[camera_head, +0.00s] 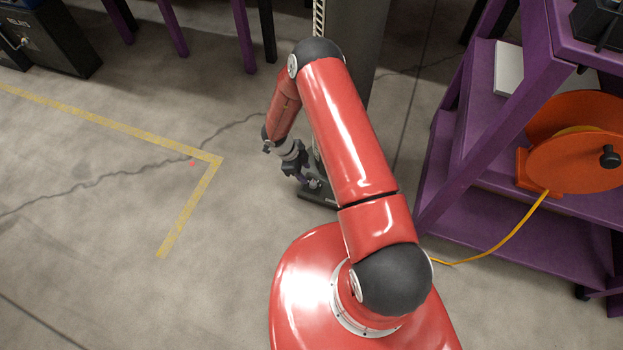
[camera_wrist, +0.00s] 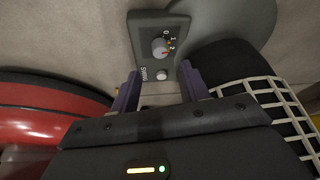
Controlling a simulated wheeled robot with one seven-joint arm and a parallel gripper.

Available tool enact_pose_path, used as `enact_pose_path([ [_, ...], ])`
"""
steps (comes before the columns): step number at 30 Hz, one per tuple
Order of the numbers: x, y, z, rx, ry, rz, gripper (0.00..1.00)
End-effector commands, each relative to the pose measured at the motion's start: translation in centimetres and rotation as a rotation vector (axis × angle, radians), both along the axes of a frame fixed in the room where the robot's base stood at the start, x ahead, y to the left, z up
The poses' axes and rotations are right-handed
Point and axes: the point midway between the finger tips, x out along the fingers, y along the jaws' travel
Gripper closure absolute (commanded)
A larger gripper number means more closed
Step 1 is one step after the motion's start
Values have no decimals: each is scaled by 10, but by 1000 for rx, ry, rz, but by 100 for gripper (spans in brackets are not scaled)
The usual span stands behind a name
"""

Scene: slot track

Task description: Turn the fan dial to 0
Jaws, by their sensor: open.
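The fan dial (camera_wrist: 160,48) is a small pale round knob on a dark grey control panel (camera_wrist: 143,31) in the wrist view. The marks 0, 1 and 2 run along its right side. A small reddish mark shows on the knob's lower right, nearest the 2; its exact setting is hard to read. A round button (camera_wrist: 161,75) labelled SWING sits below the dial. My gripper (camera_wrist: 160,76) is open and empty, its two purple-grey fingers apart at the panel's lower end, short of the dial. In the head view my gripper (camera_head: 309,183) is small beside a dark base, and the dial cannot be made out.
A white grid (camera_wrist: 277,105) lies close to the right finger in the wrist view. A purple shelf unit (camera_head: 465,180) with an orange cable reel (camera_head: 575,160) stands at the right. A yellow cable runs along the floor. Floor with yellow tape (camera_head: 120,125) is open at the left.

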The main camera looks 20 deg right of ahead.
Motion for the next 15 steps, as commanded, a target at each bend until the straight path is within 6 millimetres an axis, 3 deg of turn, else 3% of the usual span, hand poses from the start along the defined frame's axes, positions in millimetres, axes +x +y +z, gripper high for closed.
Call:
enact_pose_path([
  [9, -7, -17, -46, 0, -3, 2, 54],
  [15, -10, -24, -64, 1, -3, 1, 54],
])
